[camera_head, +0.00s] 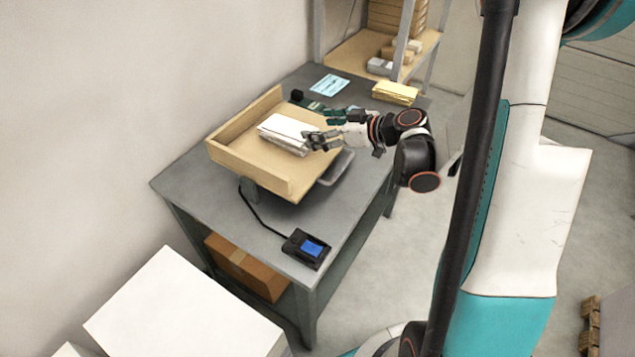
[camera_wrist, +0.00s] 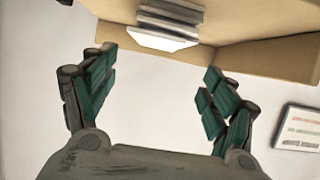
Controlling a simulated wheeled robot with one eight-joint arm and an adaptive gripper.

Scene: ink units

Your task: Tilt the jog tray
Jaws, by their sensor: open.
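The jog tray (camera_head: 228,158) is a light wooden tray with raised walls on two sides, standing on a dark base on the grey table. A stack of white paper (camera_head: 284,131) lies in it. My gripper (camera_head: 312,127) is at the tray's right side, near the right end of the stack. In the wrist view my gripper (camera_wrist: 150,95) has its two green-padded fingers wide apart with nothing between them. The tray (camera_wrist: 245,55) and the paper stack (camera_wrist: 165,38) show beyond the fingertips. Whether a finger touches the tray or paper I cannot tell.
A blue card (camera_head: 330,85) and a yellow stack (camera_head: 396,92) lie at the back. A shelf (camera_head: 360,55) stands behind. The table's left front (camera_head: 195,198) is clear.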

